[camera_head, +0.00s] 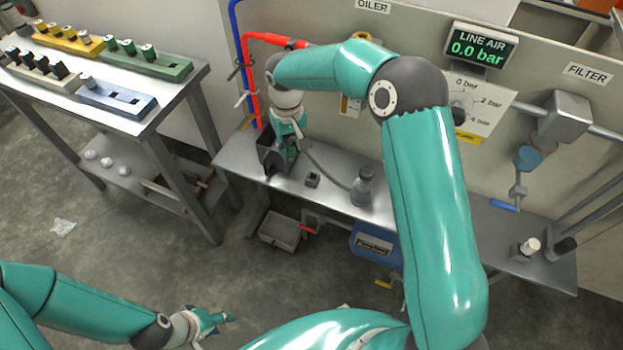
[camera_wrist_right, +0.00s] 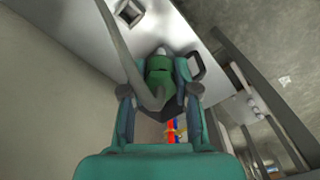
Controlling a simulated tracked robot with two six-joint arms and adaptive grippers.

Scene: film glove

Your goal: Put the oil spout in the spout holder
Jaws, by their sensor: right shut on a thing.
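My right gripper (camera_head: 288,152) reaches over the left end of the steel bench. In the right wrist view it is shut on a green body (camera_wrist_right: 160,78), which I take to be the oil spout's grip. The grey curved spout tube (camera_wrist_right: 122,48) runs up and left from it; in the head view the tube (camera_head: 328,170) slopes down right toward a grey bottle. A small square block with a hollow top (camera_head: 312,180), likely the spout holder, stands beneath the tube; it also shows in the wrist view (camera_wrist_right: 129,12). My left gripper (camera_head: 212,321) is low at left, away from the bench, its opening unclear.
The grey bottle (camera_head: 362,188) stands upright on the bench (camera_head: 335,205). A dark box (camera_head: 267,160) is close beside my right gripper. Red and blue pipes (camera_head: 249,80) rise behind it. A side table (camera_head: 165,115) with colored racks stands left.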

